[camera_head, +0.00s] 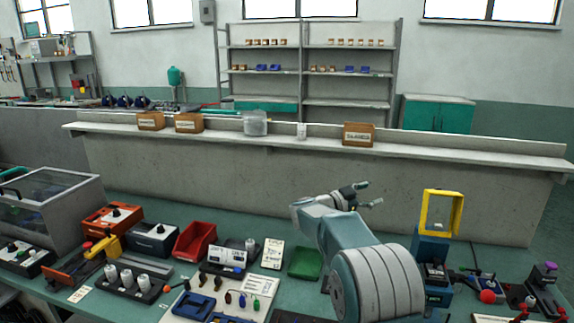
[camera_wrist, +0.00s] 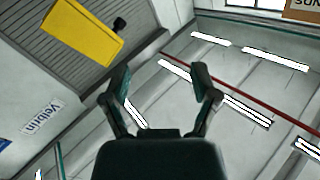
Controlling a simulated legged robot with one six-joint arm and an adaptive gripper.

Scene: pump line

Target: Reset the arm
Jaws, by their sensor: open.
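My gripper (camera_head: 366,194) is raised above the right part of the green workbench (camera_head: 146,213) in the head view, at the end of my grey arm. Its two fingers are spread apart with nothing between them. In the wrist view my gripper (camera_wrist: 162,90) also shows open and empty, with the ceiling and walls behind it. It touches nothing that I can see. My arm hides part of the bench behind it.
A yellow frame (camera_head: 441,213) stands to the right of my arm. A red bin (camera_head: 195,240), a green tray (camera_head: 304,262) and several tools lie on the bench. Behind it runs a long ledge (camera_head: 220,133) with cardboard boxes (camera_head: 358,134).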

